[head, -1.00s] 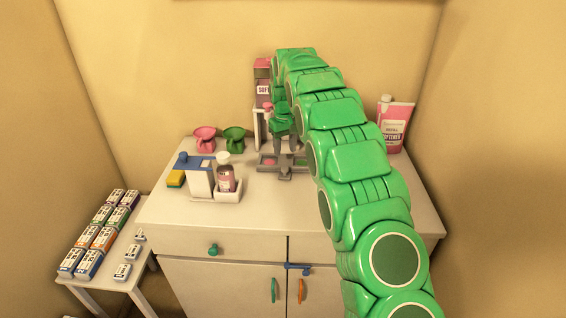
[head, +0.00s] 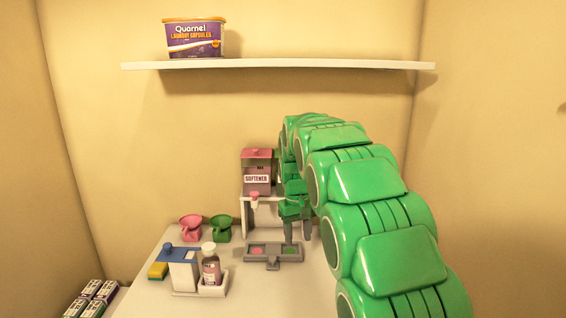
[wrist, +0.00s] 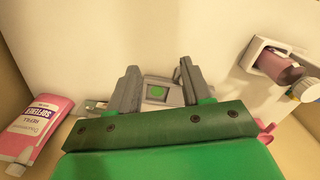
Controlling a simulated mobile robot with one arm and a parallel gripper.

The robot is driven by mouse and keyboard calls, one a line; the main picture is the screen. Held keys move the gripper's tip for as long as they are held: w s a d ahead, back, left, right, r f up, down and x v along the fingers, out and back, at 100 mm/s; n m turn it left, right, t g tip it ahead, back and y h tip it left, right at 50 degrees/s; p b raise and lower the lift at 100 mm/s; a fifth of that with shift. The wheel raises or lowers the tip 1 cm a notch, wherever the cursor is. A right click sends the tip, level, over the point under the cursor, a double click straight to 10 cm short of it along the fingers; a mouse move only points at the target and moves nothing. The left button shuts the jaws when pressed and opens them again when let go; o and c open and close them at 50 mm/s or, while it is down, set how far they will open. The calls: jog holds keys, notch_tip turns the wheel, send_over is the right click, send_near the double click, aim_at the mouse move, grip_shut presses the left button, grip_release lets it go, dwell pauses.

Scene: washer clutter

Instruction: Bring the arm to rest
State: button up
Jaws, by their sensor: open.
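My green arm reaches in from the lower right in the head view. It bends down at the far end to my gripper (head: 297,238), whose grey fingers point down. The gripper is at the right part of a small grey two-well tray (head: 274,259), near the softener dispenser. In the wrist view, my gripper (wrist: 157,75) is open and holds nothing. The tray's green-centred well (wrist: 157,92) shows between the fingers. I cannot tell the exact height of the fingertips above the counter.
A softener dispenser (head: 257,178) stands behind the gripper. Pink (head: 191,228) and green (head: 221,228) cups and a bottle (head: 211,268) in a white caddy stand to the left. A shelf (head: 290,65) holds a capsule tub (head: 195,40).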

jog(key=s+d+r+m, duration=0.1)
jog(key=s+d+r, duration=0.25)
jog(key=s, duration=0.75)
jog(key=s+d+r+m, duration=0.15)
jog(key=s+d, duration=0.35)
jog(key=s, duration=0.7)
jog(key=s+d+f+m, duration=0.1)
jog(key=s+f, duration=0.1)
jog(key=s, duration=1)
jog(key=s+d+f+g, duration=0.1)
jog(key=s+f, duration=0.1)
jog(key=s, duration=1.1)
jog(key=shift+d+f+m, duration=0.15)
jog(key=shift+d+m, duration=0.05)
jog(key=shift+m, duration=0.15)
